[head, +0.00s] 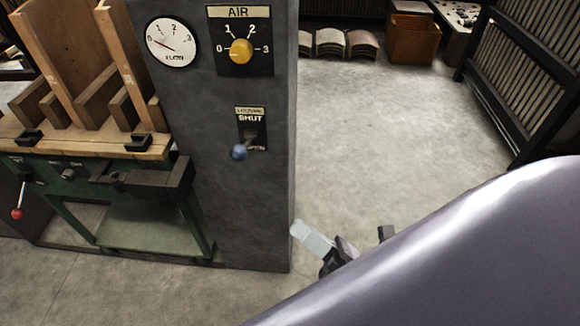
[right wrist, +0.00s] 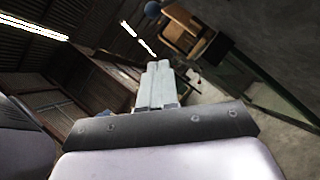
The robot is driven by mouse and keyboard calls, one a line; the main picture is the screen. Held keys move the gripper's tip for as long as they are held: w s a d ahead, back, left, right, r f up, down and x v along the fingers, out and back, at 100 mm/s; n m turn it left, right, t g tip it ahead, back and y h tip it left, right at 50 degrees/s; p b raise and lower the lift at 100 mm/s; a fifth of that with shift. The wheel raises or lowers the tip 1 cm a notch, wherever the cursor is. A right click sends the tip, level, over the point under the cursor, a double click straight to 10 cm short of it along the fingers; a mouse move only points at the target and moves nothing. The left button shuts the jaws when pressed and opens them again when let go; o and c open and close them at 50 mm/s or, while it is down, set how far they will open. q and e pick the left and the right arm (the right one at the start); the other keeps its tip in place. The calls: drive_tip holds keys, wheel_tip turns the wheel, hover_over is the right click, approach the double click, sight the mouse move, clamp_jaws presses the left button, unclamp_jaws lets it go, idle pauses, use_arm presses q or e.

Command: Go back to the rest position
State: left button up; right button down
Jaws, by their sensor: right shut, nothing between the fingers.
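My right gripper (head: 313,239) shows in the head view at the bottom middle, beside the lower right edge of the grey cabinet. Its pale fingers point up and left, and my own arm covers the lower right of the picture. In the right wrist view the gripper's two fingers (right wrist: 157,88) lie together, shut, with nothing between them. My left gripper is in neither view.
The grey cabinet (head: 215,215) carries a flow gauge (head: 172,43), a yellow AIR knob (head: 241,51) and a louvre lever with a blue ball (head: 239,152). A workbench (head: 95,145) stands left. Bare floor (head: 400,130) lies right of the cabinet, a dark rack (head: 530,75) beyond.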

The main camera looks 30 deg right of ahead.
drive_tip(key=w+d+f+m+g+h, duration=0.1)
drive_tip(key=w+d+f+m+h, duration=0.3)
drive_tip(key=m, duration=0.6)
drive_tip(key=s+a+f+m+g+h, duration=0.1)
drive_tip(key=f+m+g+h, duration=0.3)
drive_tip(key=m, duration=0.6)
drive_tip(key=s+a+f+m+g+h, duration=0.1)
drive_tip(key=s+a+f+m+g, duration=0.2)
drive_tip(key=f+m, duration=0.45)
wheel_tip(320, 180, up, 16)
drive_tip(key=s+d+m+g+p, duration=0.1)
drive_tip(key=s+d+m+p, duration=0.1)
drive_tip(key=p, duration=1.5)
drive_tip(key=shift+r+m, duration=0.1)
drive_tip(key=shift+m, duration=0.15)
